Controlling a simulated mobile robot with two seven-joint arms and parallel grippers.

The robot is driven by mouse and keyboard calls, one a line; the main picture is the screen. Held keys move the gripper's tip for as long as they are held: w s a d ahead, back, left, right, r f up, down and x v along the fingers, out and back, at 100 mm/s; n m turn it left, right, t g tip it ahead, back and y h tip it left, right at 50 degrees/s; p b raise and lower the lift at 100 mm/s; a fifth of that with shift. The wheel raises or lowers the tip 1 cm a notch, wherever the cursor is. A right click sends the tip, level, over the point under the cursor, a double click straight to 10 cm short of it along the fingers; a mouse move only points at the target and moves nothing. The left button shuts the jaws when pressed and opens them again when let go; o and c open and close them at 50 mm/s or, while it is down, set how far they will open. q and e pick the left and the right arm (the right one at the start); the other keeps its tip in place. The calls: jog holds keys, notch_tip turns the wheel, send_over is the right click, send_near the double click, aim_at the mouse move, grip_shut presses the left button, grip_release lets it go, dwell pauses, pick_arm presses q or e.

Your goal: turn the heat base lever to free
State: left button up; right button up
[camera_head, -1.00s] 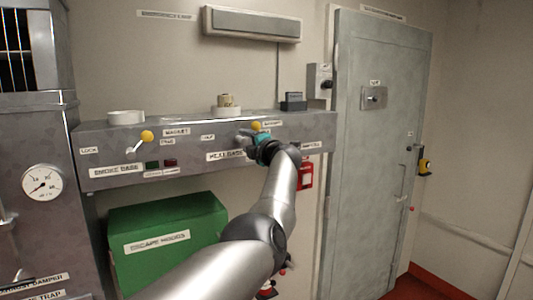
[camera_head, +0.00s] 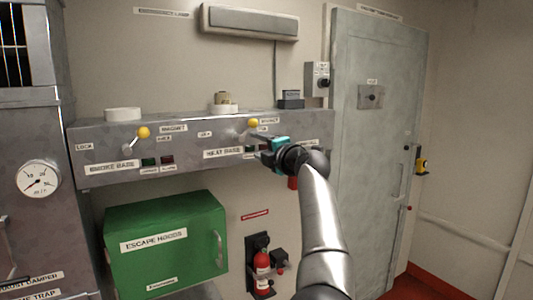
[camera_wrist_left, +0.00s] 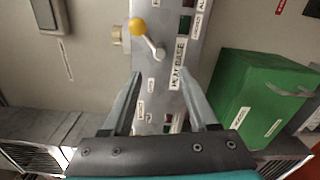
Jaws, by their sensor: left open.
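The heat base lever (camera_head: 253,123) has a yellow ball knob and a pale shaft, on the front of the grey panel (camera_head: 105,178) above the HEAT BASE label (camera_head: 222,153). Its shaft leans up and to the right. The small position labels beside it are hard to read. My left gripper (camera_head: 258,148) is open and empty, just below and right of the knob. In the left wrist view the lever (camera_wrist_left: 150,40) lies beyond the open fingertips (camera_wrist_left: 160,78), apart from them and not between them. My right gripper is not in view.
A similar smoke base lever (camera_head: 143,132) stands to the left on the panel. A green escape hoods box (camera_head: 170,270) hangs below. A fire extinguisher (camera_head: 262,272) is under my gripper. A grey door (camera_head: 375,150) is at right. Small items stand on the panel's top.

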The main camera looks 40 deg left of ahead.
pick_arm(q)
jog(key=shift+b+v, duration=0.3)
jog(key=shift+v, duration=1.6)
